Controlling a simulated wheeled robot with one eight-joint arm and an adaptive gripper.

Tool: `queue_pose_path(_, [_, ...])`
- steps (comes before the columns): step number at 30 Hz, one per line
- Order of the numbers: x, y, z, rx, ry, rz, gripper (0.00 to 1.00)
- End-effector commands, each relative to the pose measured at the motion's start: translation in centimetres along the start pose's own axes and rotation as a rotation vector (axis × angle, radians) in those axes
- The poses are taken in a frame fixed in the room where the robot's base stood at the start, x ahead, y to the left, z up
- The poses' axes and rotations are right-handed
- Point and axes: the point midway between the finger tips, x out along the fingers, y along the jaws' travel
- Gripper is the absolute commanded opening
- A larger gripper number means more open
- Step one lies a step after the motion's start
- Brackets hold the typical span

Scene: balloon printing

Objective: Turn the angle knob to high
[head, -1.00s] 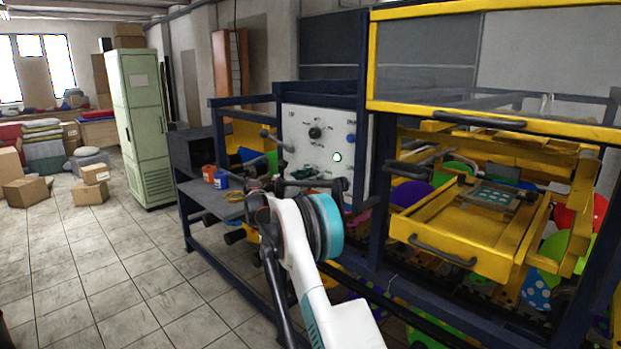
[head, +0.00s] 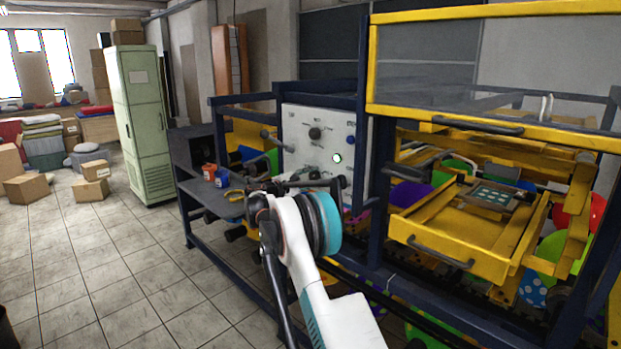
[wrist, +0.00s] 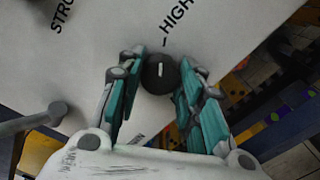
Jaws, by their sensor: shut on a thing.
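A round black knob (wrist: 159,74) with a white pointer mark sits on the white panel in the wrist view. Its mark points up towards a short tick beside the word HIGH. The word STRONG is further left. My gripper (wrist: 162,62) has one teal finger on each side of the knob and is shut on it. In the head view, the white control panel (head: 297,125) stands beyond my arm. My gripper (head: 312,181) is at its lower part, where my wrist hides the held knob. The knob's own name is not readable.
Another dark knob (head: 315,133) is higher on the panel, with a lit green button (head: 337,158) below right. A grey lever (wrist: 33,121) sticks out near my left finger. A yellow drawer frame (head: 460,235) stands right. Open tiled floor (head: 120,270) lies left.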

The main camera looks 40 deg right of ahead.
Motion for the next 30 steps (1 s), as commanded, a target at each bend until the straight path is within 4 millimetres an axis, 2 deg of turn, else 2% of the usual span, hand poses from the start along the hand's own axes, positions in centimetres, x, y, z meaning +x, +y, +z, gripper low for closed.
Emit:
queue_pose_path(9, [0.0, -0.05, 0.0, 0.11, 0.0, 0.0, 0.1])
queue_pose_path(24, [0.0, -0.1, 0.0, 0.13, -0.001, -0.002, 0.1])
queue_pose_path(25, [0.0, -0.11, 0.0, 0.13, -0.001, -0.002, 0.36])
queue_pose_path(27, [0.0, -0.11, 0.0, 0.129, -0.001, -0.002, 0.52])
queue_pose_path(30, [0.0, -0.09, 0.0, 0.129, -0.001, -0.001, 0.54])
